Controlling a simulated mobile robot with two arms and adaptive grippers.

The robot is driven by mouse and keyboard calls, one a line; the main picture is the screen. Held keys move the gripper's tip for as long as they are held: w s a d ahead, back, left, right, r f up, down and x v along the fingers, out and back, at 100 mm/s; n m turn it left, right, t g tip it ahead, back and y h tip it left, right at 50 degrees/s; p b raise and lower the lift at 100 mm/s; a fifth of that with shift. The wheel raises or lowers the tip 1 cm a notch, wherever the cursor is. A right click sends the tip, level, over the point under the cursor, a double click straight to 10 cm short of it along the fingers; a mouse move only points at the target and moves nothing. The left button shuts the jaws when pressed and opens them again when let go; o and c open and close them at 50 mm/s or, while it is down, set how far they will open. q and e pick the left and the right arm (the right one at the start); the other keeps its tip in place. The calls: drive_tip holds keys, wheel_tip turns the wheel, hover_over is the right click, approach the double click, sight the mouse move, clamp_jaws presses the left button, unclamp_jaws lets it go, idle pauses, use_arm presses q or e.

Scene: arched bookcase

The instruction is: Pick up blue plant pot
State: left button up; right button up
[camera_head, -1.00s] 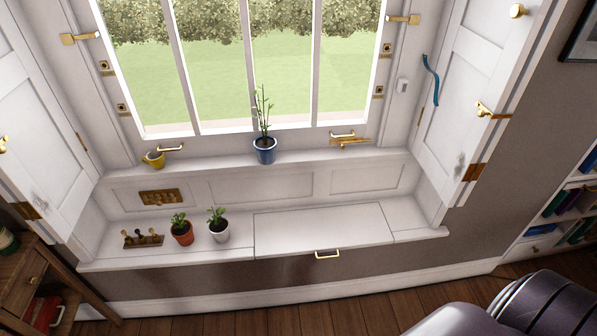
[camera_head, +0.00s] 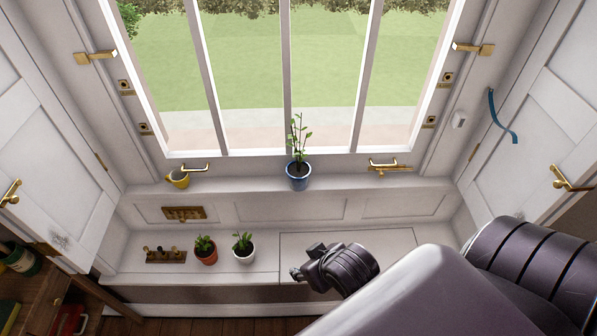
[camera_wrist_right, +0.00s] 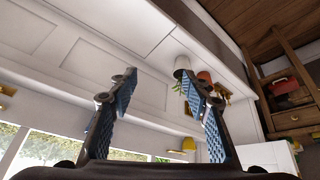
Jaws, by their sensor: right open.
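The blue plant pot (camera_head: 298,178) holds a tall thin green plant and stands upright on the upper window ledge, near the middle of the window. My right arm comes in from the lower right in the head view, with the wrist over the lower bench. My right gripper (camera_head: 296,273) is in front of the blue pot and apart from it. In the right wrist view the right gripper (camera_wrist_right: 165,90) has its two fingers wide apart with nothing between them. The blue pot cannot be made out clearly in that view. My left gripper is not in view.
Shutters flank the window.

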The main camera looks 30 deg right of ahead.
drive_tip(key=w+d+r+m+t+h, duration=0.1)
drive_tip(key=w+d+r+t, duration=0.25)
drive_tip(key=w, duration=0.25)
drive_tip(key=w+d+r+m+t+h, duration=0.1)
drive_tip(key=w+d+r+t, duration=0.1)
drive_tip(key=w+d, duration=0.3)
drive_tip(key=t, duration=0.6)
approach(301, 146)
drive_tip(key=w, duration=0.4)
drive_tip(key=shift+w+d+f+m, duration=0.1)
drive_tip(key=shift+d+f+m, duration=0.1)
drive_tip(key=shift+d+m, duration=0.15)
drive_tip(key=shift+w+p, duration=0.3)
drive_tip(key=shift+w, duration=0.1)
drive_tip(key=w, duration=0.2)
drive_tip(key=w+p, duration=0.2)
drive_tip(key=w, duration=0.1)
drive_tip(key=shift+w+d+r, duration=0.1)
drive_tip(key=shift+w+d, duration=0.2)
drive_tip(key=shift+d, duration=0.1)
drive_tip(key=shift+w+d, duration=0.1)
drive_tip(key=shift+w, duration=0.4)
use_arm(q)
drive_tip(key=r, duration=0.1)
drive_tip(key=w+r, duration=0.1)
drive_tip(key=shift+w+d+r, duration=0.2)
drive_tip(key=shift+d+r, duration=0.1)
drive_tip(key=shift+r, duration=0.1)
